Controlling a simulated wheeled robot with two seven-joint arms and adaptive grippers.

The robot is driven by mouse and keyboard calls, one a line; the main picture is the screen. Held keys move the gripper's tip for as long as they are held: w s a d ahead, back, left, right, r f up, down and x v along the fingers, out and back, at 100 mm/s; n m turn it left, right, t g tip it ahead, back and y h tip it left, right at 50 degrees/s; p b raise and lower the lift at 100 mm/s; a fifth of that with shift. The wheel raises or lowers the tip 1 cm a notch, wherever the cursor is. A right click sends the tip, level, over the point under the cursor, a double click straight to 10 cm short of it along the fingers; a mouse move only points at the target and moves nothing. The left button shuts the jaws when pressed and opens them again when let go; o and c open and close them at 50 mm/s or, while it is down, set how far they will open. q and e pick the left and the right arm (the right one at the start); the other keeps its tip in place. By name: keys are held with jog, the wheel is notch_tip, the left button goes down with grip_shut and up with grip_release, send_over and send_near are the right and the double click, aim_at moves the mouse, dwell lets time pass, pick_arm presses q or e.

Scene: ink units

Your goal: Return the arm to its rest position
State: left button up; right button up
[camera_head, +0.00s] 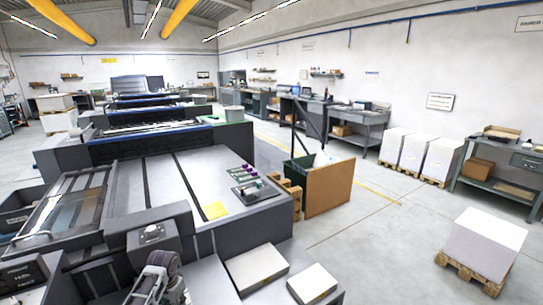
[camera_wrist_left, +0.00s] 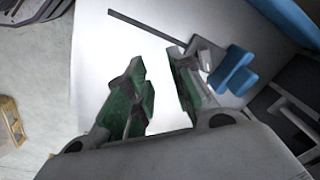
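My left gripper shows in the left wrist view (camera_wrist_left: 160,75), with two dark green fingers spread apart and only a pale surface visible between them. Part of my arm (camera_head: 157,278) shows at the bottom of the head view, in front of the grey press; its fingers cannot be made out there. My right gripper is in neither view. A dark tray with small purple and green ink units (camera_head: 246,184) sits on the press top in the head view, well away from that arm part.
The grey press (camera_head: 150,190) fills the left and middle. A paper stack on a pallet (camera_head: 484,245) stands at right. Open floor lies between. A blue part (camera_wrist_left: 233,70) is near the fingers.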

pick_arm(q)
jog(key=s+d+t, duration=0.1)
jog(key=s+d, duration=0.7)
jog(key=s, duration=0.5)
jog(key=s+d+r+n+t, duration=0.1)
jog(key=s+d+r, duration=0.1)
jog(key=s+r, duration=0.35)
jog(key=s+d+r+t, duration=0.1)
jog(key=s+d+r, duration=0.15)
jog(key=s, duration=0.65)
notch_tip(320, 180, down, 32)
jog(key=s+a+g, duration=0.1)
jog(key=s, duration=0.1)
jog(key=s+a+f, duration=0.2)
jog(key=s+f, duration=0.8)
jog(key=s, duration=0.1)
jog(key=s+a+f+g, duration=0.1)
jog(key=s+a+f, duration=0.2)
jog(key=s+f, duration=0.7)
jog(key=shift+s+a+f, duration=0.2)
jog(key=shift+s, duration=0.4)
